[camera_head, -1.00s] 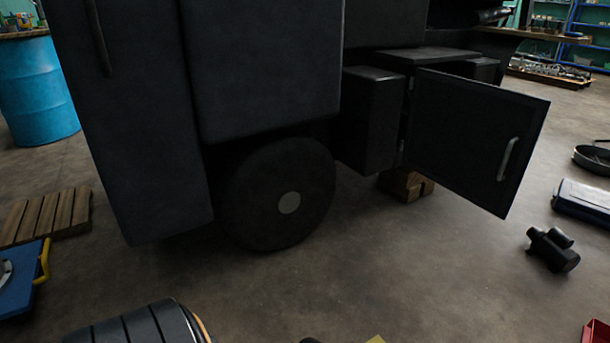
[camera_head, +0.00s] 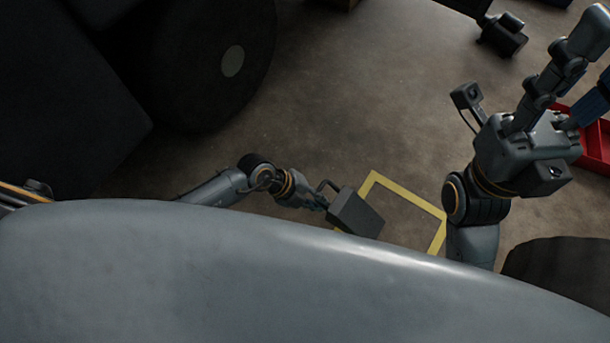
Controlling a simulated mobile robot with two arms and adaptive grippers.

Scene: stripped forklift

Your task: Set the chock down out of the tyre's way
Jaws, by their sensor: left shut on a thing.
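The chock (camera_head: 358,213), a dark grey block with a handle, shows at the bottom centre. My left gripper (camera_head: 318,201) is shut on it at the handle, the fingers partly hidden. The chock overlaps the left side of a yellow square outline (camera_head: 405,192) on the floor. I cannot tell whether it touches the floor. The black tyre (camera_head: 185,85) with a pale hub is at the upper left, with bare floor between it and the chock. My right gripper (camera_head: 594,62) is raised at the right, fingers apart and seemingly empty, partly cut off by the frame edge.
A black motor-like part (camera_head: 502,36) lies at the upper right. A red tray (camera_head: 598,145) is behind my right gripper. A dark rounded thing (camera_head: 562,270) is at the lower right. The floor in the middle is clear. My grey body hides the bottom.

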